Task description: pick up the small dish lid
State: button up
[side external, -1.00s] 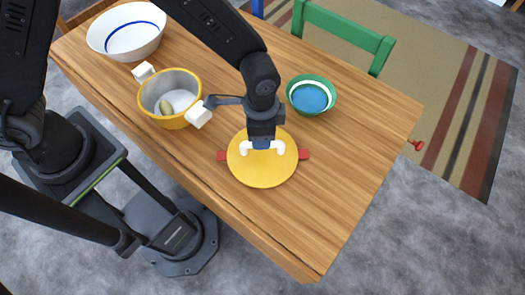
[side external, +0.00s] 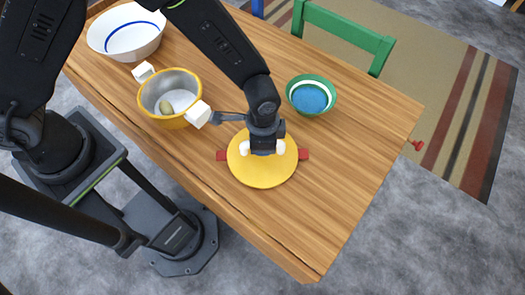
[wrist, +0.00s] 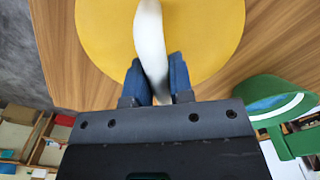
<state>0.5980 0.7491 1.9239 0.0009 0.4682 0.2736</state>
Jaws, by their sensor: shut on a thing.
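My gripper (side external: 262,149) is over the lid's middle, shut on the handle. In the wrist view, the blue fingers of my gripper (wrist: 156,76) press on both sides of the white handle (wrist: 150,35), above the yellow lid (wrist: 210,35). My gripper hides the handle's middle in the side view. What the lid rests on is mostly hidden.
A yellow-rimmed pot (side external: 144,98) with white handles and a small item inside stands left of the lid. A white bowl (side external: 110,22) is at the back left. A green bowl (side external: 328,104) with blue contents is at right. The table's right front is clear.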

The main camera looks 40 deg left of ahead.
grip_shut()
jog(key=shift+r, duration=0.1)
